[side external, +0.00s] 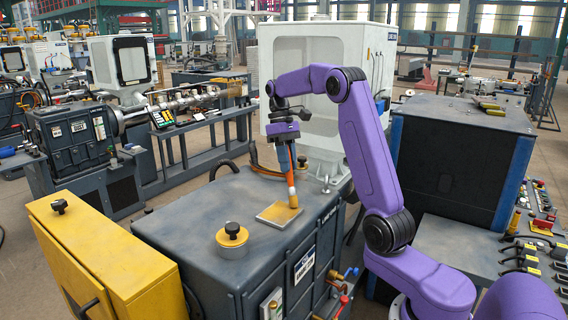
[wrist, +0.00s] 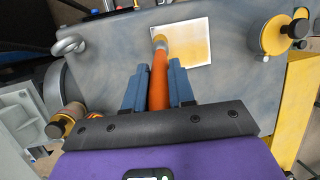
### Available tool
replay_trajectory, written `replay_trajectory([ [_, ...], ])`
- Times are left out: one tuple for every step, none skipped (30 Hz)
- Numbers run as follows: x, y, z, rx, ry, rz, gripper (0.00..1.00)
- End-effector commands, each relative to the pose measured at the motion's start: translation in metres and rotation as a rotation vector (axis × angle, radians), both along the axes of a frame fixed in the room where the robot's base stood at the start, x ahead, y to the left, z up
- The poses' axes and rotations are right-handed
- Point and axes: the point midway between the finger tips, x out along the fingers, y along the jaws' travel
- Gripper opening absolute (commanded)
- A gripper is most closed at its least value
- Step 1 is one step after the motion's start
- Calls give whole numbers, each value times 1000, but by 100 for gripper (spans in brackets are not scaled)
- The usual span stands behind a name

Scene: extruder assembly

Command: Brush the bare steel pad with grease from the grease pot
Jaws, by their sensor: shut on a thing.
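My gripper (side external: 286,160) is shut on the orange handle of a brush (side external: 292,187) and holds it nearly upright, bristles down. In the wrist view, the blue fingers of my gripper (wrist: 158,75) flank the brush (wrist: 159,80). The brush tip is at the right part of the square pad (side external: 264,217) in the side view, seemingly touching it. The pad also shows in the wrist view (wrist: 203,28); a yellowish film covers much of it, with a paler edge. The likely grease pot (side external: 232,240), yellow-rimmed with a black knob, stands left of the pad, also in the wrist view (wrist: 272,38).
The pad and pot sit on a grey machine top (side external: 185,220). A yellow cabinet (side external: 100,250) stands at the left, and a white-framed enclosure (side external: 318,40) behind. A metal hook (wrist: 68,45) and fittings stand near the top's edge. The surface between pot and pad is clear.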

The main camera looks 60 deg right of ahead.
Motion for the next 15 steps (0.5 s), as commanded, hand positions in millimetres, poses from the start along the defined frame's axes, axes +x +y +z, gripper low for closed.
replay_trajectory([
  [0, -5, 0, -1, -1, -2, 0],
  [0, -7, 0, 0, -1, -1, 0],
  [0, -9, 0, 0, -1, 0, 0],
  [0, -11, -1, 0, 0, 0, 0],
  [0, -12, -1, 0, 0, 0, 0],
  [0, -13, -1, 0, -1, 1, 0],
  [0, -14, 0, 0, -1, 1, 0],
  [0, -14, 1, 0, -1, 1, 0],
  [0, -14, 1, -1, -2, 1, 0],
  [0, -14, 2, -1, -1, 1, 0],
  [0, -13, 2, 0, -1, 1, 0],
  [0, -12, 2, 0, -1, 1, 0],
  [0, -11, 2, 1, -1, 2, 0],
  [0, -10, 2, 1, -1, 2, 0],
  [0, -8, 1, 1, -1, 2, 0],
])
